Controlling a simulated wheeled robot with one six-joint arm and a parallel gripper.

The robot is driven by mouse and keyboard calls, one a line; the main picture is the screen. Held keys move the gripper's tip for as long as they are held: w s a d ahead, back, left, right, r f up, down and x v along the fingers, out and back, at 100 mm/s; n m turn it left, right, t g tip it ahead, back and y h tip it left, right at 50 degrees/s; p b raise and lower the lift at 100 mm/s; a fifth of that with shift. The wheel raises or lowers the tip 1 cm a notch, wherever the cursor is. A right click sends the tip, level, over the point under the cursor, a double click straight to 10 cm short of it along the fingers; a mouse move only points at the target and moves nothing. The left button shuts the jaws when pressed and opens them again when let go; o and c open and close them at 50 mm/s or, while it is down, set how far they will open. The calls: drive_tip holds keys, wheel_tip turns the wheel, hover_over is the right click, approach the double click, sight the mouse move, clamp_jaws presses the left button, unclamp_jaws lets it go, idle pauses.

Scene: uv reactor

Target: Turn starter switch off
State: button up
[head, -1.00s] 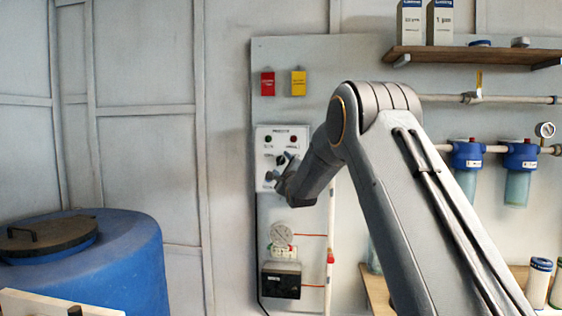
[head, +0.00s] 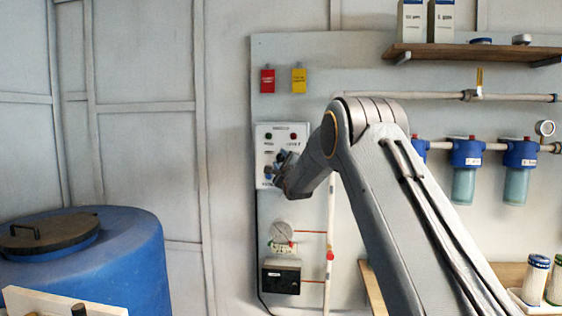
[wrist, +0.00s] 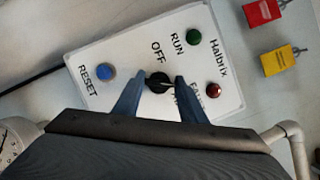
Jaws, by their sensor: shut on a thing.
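The white control panel (head: 268,135) hangs on the wall board, and it fills the middle of the wrist view (wrist: 125,60). Its black starter knob (wrist: 157,84) sits near the printed OFF label, with RUN further along. My gripper (wrist: 163,80) has a blue finger on each side of the knob and is shut on it. I cannot clearly tell which way the knob points. In the head view my gripper (head: 281,162) is at the panel and hides the knob.
The panel also has a blue RESET button (wrist: 106,72), a green lamp (wrist: 194,37) and a red lamp (wrist: 213,90). Red (head: 267,81) and yellow (head: 299,80) tags hang above. A round gauge (head: 282,233) and a black box (head: 281,277) are below. A blue barrel (head: 125,255) stands left.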

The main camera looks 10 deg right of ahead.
drive_tip(key=shift+n, duration=0.3)
drive_tip(key=n+g, duration=0.1)
drive_tip(key=n, duration=0.3)
drive_tip(key=shift+r+n+g+b, duration=0.15)
drive_tip(key=shift+n+g+b, duration=0.15)
drive_tip(key=shift+n+g, duration=0.1)
drive_tip(key=n+g+p, duration=0.1)
drive_tip(key=n, duration=0.2)
drive_tip(key=shift+n+g, duration=0.8)
drive_tip(key=shift+n, duration=0.6)
drive_tip(key=o, duration=1.1)
drive_tip(key=shift+c, duration=0.2)
drive_tip(key=shift+s+r, duration=0.1)
drive_tip(key=shift+s, duration=0.05)
